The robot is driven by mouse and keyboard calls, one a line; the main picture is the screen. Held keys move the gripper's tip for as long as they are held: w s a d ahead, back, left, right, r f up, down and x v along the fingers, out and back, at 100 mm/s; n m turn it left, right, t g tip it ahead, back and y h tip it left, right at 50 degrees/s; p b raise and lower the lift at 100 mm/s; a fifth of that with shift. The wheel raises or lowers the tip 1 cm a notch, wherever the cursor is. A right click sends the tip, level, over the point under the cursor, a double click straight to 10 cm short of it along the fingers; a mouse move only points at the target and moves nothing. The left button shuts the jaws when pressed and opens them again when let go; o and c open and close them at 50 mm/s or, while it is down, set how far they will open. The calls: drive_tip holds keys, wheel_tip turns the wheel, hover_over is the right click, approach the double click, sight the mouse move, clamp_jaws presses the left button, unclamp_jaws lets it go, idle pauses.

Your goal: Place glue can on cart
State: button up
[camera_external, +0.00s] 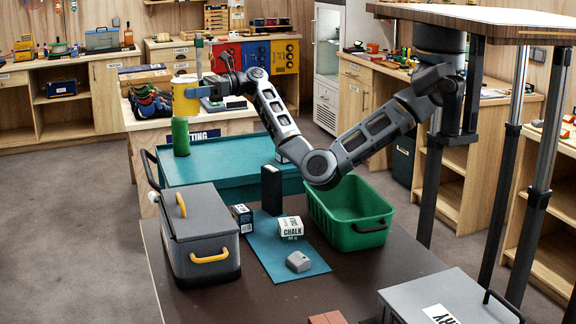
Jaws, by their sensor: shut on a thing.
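A yellow can (186,97), which I take to be the glue can, is at the left end of my outstretched arm. My gripper (202,90) is shut on it from the right; the fingertips are small and partly hidden. The teal cart (228,150) with a black handle stands below. A green cylinder (180,137) stands upright at the cart's back left, just under the can in the picture. I cannot tell whether the can touches it or is in front of or behind it.
A dark table in front holds a grey toolbox (200,250), a black upright box (272,190), a chalk box (290,227), a grey block (298,261) and a green crate (350,210). A wooden bench (245,125) is behind the cart. Much of the cart top is clear.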

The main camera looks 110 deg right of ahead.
drive_tip(key=s+d+f+m+h+b, duration=0.1)
drive_tip(key=s+d+b, duration=0.1)
drive_tip(key=s+d, duration=0.5)
drive_tip(key=s+d+f+m+h+b, duration=0.1)
drive_tip(key=s+d, duration=0.3)
drive_tip(key=d, duration=0.7)
drive_tip(key=s+d+f+h+b, duration=0.1)
drive_tip(key=s+d+h+b, duration=0.1)
drive_tip(key=s+d, duration=0.45)
drive_tip(key=s+d+f+m+h+b, duration=0.1)
drive_tip(key=s+d+f+h+b, duration=0.1)
drive_tip(key=s+d+f, duration=0.5)
drive_tip(key=s+d+f+m+h+b, duration=0.1)
drive_tip(key=s+d+f+m, duration=0.15)
drive_tip(key=s+d, duration=0.9)
drive_tip(key=shift+n+g, duration=0.35)
drive_tip(key=shift+g, duration=0.05)
drive_tip(key=shift+w+a+f+b, duration=0.4)
drive_tip(key=shift+w+a+f, duration=0.8)
drive_tip(key=shift+f, duration=1.5)
drive_tip(key=shift+w+a+f+b, duration=0.35)
drive_tip(key=shift+w+a+f, duration=0.2)
drive_tip(key=shift+w+f, duration=1.7)
drive_tip(key=shift+w+a+f+b, duration=0.4)
drive_tip(key=shift+w+a+f, duration=0.55)
drive_tip(key=shift+f, duration=2.15)
drive_tip(key=shift+w+d+f, duration=0.1)
drive_tip(key=o, duration=1.3)
drive_tip(key=shift+f, duration=0.15)
